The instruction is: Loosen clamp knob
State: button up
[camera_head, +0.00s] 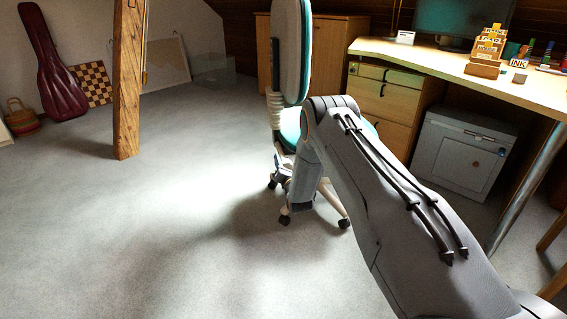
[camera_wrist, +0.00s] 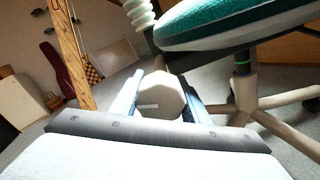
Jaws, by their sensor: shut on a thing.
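A pale beige, many-sided clamp knob (camera_wrist: 160,94) sits between the two fingers of my gripper (camera_wrist: 159,88) in the wrist view. The fingers are shut on it, one at each side. A light mark shows on the knob's face. In the head view the chair (camera_head: 290,50) stands just beyond my arm, which hides the knob and the fingers there.
A timber post (camera_head: 128,85) stands to the left; it also shows in the wrist view (camera_wrist: 72,52). A desk (camera_head: 440,66) with drawers and a grey cabinet (camera_head: 460,150) are at the right. The chair's wheeled legs spread below.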

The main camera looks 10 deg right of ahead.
jog(key=shift+f, duration=0.1)
dwell(0.3)
jog(key=o, duration=1.1)
jog(key=shift+c, duration=0.2)
jog(key=shift+s, duration=0.15)
jog(key=s+p, duration=0.2)
jog(key=s, duration=0.5)
jog(key=shift+s+p, duration=0.3)
jog(key=shift+s, duration=0.05)
